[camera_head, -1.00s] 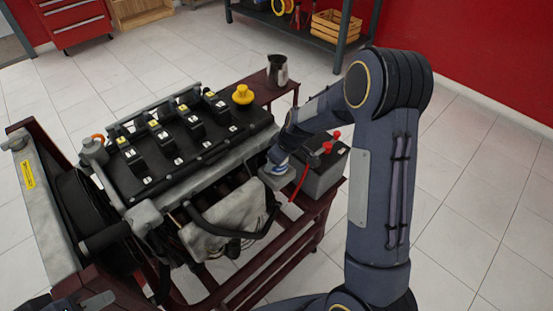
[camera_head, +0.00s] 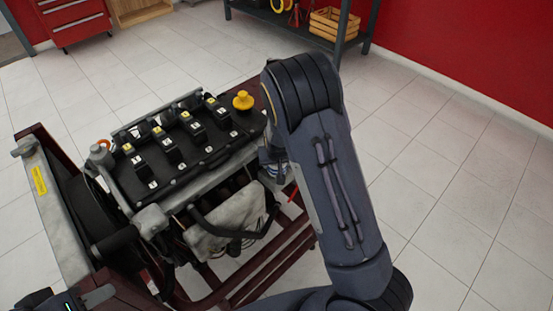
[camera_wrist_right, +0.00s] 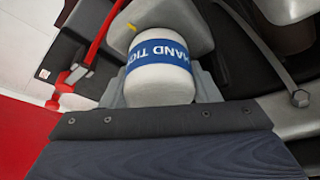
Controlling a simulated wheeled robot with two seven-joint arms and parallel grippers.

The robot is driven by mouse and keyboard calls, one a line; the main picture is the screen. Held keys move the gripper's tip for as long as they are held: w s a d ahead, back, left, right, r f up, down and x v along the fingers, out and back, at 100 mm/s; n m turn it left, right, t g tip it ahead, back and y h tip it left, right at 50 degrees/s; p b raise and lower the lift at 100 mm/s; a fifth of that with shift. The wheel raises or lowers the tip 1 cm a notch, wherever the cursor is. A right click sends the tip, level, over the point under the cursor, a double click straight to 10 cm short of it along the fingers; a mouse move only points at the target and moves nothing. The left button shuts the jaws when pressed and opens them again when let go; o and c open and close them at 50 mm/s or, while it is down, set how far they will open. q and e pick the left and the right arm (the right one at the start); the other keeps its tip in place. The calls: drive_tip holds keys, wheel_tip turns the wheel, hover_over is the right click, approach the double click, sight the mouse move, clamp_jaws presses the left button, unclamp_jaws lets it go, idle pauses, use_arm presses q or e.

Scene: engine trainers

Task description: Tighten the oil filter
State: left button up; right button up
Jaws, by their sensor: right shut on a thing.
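The oil filter (camera_wrist_right: 160,80) is a white cylinder with a blue band bearing partly visible white lettering, in the middle of the right wrist view. Its far end meets a grey metal housing (camera_wrist_right: 165,25) of the engine. My right gripper (camera_wrist_right: 161,92) is shut on the filter, with grey fingers at both sides of it. In the head view my right arm hides most of the filter area beside the engine (camera_head: 180,150). My left gripper (camera_head: 85,298) shows partly at the bottom left corner, apart from the engine; its opening is unclear.
The engine sits on a dark red stand (camera_head: 235,285). A yellow cap (camera_head: 243,100) tops the engine. A shelf (camera_head: 290,22) with a wooden crate (camera_head: 334,24) stands behind. The floor at right is clear.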

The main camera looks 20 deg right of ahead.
drive_tip(key=shift+m, duration=0.4)
drive_tip(key=o, duration=1)
